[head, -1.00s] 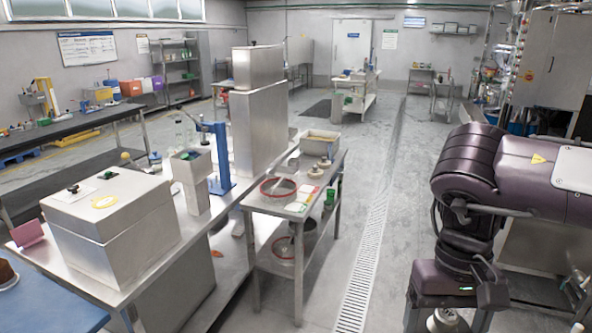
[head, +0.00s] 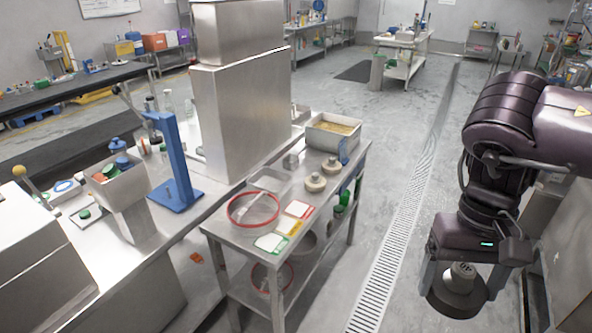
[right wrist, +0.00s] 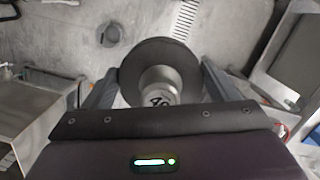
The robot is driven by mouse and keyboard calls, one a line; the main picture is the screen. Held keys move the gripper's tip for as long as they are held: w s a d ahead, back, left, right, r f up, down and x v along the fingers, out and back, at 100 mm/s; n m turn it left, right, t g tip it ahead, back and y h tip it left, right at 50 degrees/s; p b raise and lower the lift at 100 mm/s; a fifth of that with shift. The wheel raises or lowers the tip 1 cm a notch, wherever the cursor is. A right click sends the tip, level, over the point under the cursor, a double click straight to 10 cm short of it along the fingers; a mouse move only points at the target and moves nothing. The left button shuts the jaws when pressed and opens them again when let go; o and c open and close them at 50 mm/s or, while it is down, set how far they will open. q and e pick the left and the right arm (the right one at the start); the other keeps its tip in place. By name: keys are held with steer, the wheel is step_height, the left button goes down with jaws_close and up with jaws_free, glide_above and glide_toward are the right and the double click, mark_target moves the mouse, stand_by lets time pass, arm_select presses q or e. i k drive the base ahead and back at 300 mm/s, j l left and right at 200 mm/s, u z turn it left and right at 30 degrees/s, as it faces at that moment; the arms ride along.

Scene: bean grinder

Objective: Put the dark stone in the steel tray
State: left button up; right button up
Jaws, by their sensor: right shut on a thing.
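The dark stone (head: 455,304) is a thick dark grey disc with a pale metal hub on top. My right gripper (head: 463,285) is shut on it, with one finger at each side, and holds it above the floor at the right. In the right wrist view the stone (right wrist: 158,50) sits between the fingers (right wrist: 160,80), its marked hub facing the camera. A shallow steel tray (head: 288,190) lies on the small steel table, behind the red-rimmed round pan, left of and apart from the stone. My left gripper is not in view.
The small steel table (head: 227,236) also bears a red-rimmed pan (head: 232,211), coloured cards (head: 299,209), two pale round stones (head: 315,183) and a deep bin (head: 352,132). A tall steel cabinet (head: 245,115) stands behind. Clear floor with a drain grate (head: 378,285) separates table and gripper.

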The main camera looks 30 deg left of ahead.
mark_target(270, 187)
steer(key=i+u, duration=0.3)
steer(key=i, duration=0.3)
steer(key=i+l+u, duration=0.25)
steer(key=i, duration=0.3)
steer(key=i+l+u, duration=0.15)
steer(key=u, duration=0.3)
steer(key=i+l+u, duration=0.2)
steer(key=u, duration=0.25)
steer(key=i+l+u, duration=0.1)
steer(key=l+u, duration=0.15)
steer(key=u, duration=0.25)
steer(key=i+l+u, duration=0.1)
steer(key=l+u, duration=0.2)
steer(key=u, duration=0.15)
steer(key=l+u, duration=0.3)
steer(key=u, duration=0.15)
steer(key=l+u, duration=0.3)
steer(key=u, duration=0.15)
